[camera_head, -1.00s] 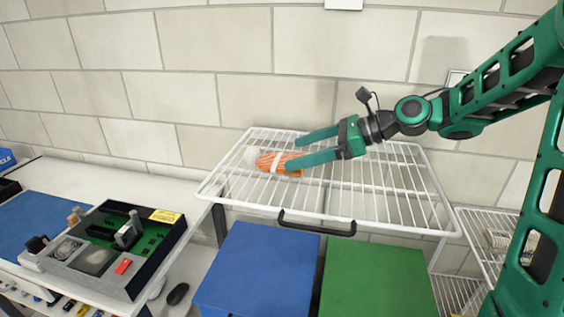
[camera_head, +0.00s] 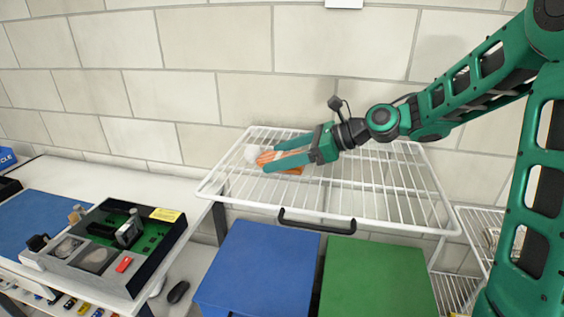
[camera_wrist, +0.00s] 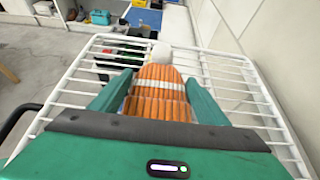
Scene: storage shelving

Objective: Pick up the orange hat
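The orange hat (camera_wrist: 157,92) is knitted, with a white stripe and a white pompom. It lies on the white wire shelf (camera_head: 375,208), and in the head view the hat (camera_head: 267,157) shows at the shelf's left part, partly hidden by my fingers. My gripper (camera_head: 272,157) is open, with one green finger on each side of the hat. In the wrist view the hat lies between the fingers of my gripper (camera_wrist: 155,88), its pompom pointing away from the palm. Small gaps seem to remain beside the hat; I cannot tell whether either finger touches it.
A black handle (camera_head: 317,222) is on the shelf's front edge. A blue bin (camera_head: 258,270) and a green bin (camera_head: 375,278) stand below. A white table (camera_head: 110,185) with a grey device box (camera_head: 95,262) is at the left. The brick wall is close behind the shelf.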

